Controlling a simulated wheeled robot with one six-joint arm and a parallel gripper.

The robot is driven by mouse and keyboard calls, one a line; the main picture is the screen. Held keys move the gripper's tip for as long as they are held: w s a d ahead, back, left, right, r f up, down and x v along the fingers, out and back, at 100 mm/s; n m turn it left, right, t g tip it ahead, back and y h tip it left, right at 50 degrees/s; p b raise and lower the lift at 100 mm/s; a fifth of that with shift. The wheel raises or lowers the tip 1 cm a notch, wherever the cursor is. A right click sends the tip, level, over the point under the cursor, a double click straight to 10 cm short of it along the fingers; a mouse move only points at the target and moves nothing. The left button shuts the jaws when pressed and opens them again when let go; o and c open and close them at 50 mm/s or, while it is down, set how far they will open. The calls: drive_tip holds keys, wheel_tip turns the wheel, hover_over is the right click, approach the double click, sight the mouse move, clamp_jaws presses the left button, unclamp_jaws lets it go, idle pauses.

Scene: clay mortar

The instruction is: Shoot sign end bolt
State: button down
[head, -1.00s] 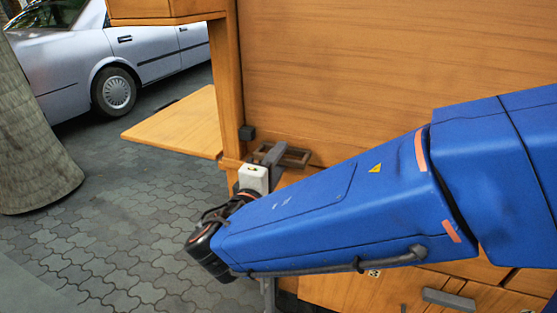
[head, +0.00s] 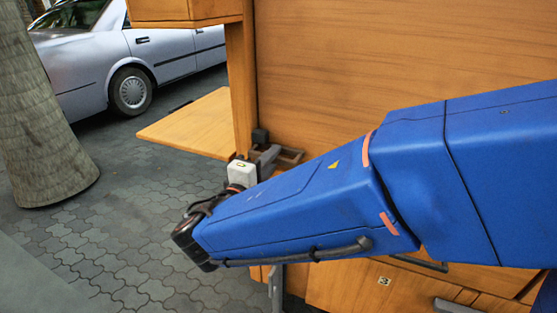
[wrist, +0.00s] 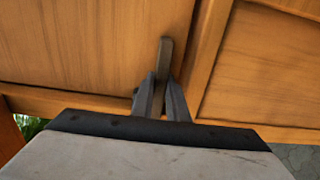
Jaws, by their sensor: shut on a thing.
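The sign end bolt (wrist: 165,58) shows in the wrist view as a narrow grey-brown bar in front of the wooden panels. My gripper (wrist: 164,90) has both fingers closed on its lower part, and the bar's upper end sticks out beyond them. In the head view my gripper (head: 268,160) is at the lower left corner of the large wooden board, beside the upright post. The bolt's held part is hidden by the fingers, and I cannot tell how far it is slid.
A wooden shelf (head: 195,122) juts out left of the post (head: 241,92). The large wooden board (head: 400,70) stands behind my arm. A tree trunk (head: 38,120) and a silver car (head: 130,60) are further left. Open paving (head: 110,240) lies at lower left.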

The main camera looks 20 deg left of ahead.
drive_tip(key=shift+a, duration=0.2)
drive_tip(key=c, duration=1.7)
unclamp_jaws()
drive_tip(key=shift+a, duration=0.1)
drive_tip(key=shift+c, duration=0.2)
drive_tip(key=shift+s, duration=0.1)
drive_tip(key=s+a, duration=0.1)
drive_tip(key=s, duration=1.6)
drive_tip(key=shift+s+a, duration=0.1)
drive_tip(key=shift+s, duration=0.05)
